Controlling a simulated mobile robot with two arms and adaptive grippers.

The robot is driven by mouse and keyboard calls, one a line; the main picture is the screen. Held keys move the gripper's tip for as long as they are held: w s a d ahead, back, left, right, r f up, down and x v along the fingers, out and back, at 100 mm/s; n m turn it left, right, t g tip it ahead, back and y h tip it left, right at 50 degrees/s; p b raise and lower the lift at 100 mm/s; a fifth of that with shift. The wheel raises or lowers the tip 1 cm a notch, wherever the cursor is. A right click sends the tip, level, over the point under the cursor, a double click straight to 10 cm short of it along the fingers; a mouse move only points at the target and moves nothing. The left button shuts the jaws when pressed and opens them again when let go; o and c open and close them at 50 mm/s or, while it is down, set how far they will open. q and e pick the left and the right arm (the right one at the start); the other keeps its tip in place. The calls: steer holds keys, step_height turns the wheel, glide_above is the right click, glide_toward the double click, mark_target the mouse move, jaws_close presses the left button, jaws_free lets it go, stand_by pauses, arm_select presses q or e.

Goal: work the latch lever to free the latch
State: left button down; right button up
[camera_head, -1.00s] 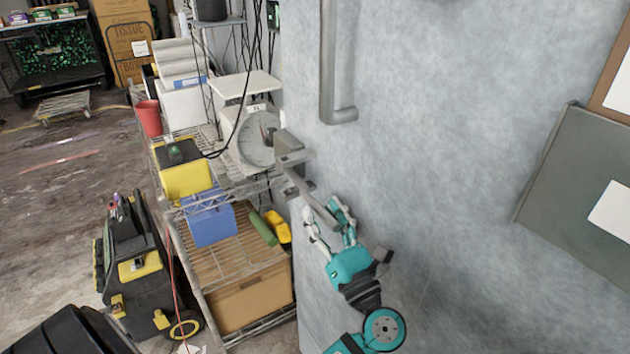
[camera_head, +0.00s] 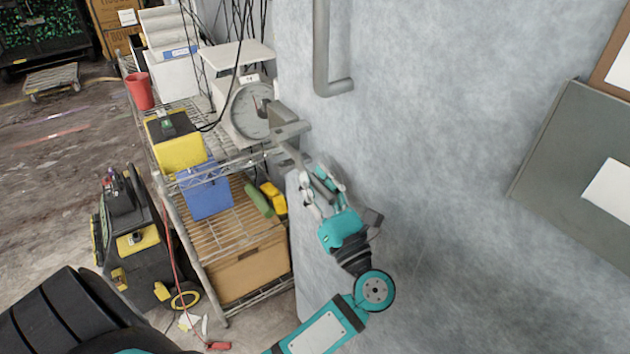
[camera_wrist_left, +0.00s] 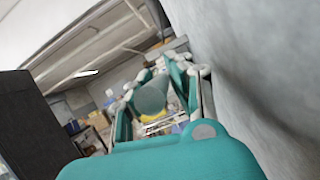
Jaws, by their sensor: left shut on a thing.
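The grey latch lever (camera_head: 295,154) slants down and to the right from the latch body (camera_head: 287,123) at the left edge of the pale grey freezer door. My left gripper (camera_head: 318,188) is shut on the lever's lower end. One finger is on each side of the lever. In the left wrist view, a rounded grey-green end (camera_wrist_left: 152,96), seemingly the lever's, shows between the fingers of the left gripper (camera_wrist_left: 163,88). The fingers hide part of the lever. I cannot tell whether the latch is free. My right gripper is not in view.
A fixed vertical handle (camera_head: 322,50) is above the latch. A wire shelf (camera_head: 222,228) with a dial scale (camera_head: 249,110), bins and a box stands close to the left. A black and yellow machine (camera_head: 137,245) is on the floor. The door surface right of my gripper is clear.

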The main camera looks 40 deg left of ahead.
arm_select(q)
steer(key=s+a+m+t+h+b, duration=0.1)
steer(key=s+a+m+t+h, duration=0.3)
steer(key=s+t+h, duration=0.1)
steer(key=shift+s+t+b, duration=0.2)
steer(key=shift+t+b, duration=0.15)
steer(key=shift+t, duration=0.55)
steer(key=shift+r, duration=0.1)
steer(key=c, duration=1.2)
jaws_free()
steer(key=shift+c, duration=0.2)
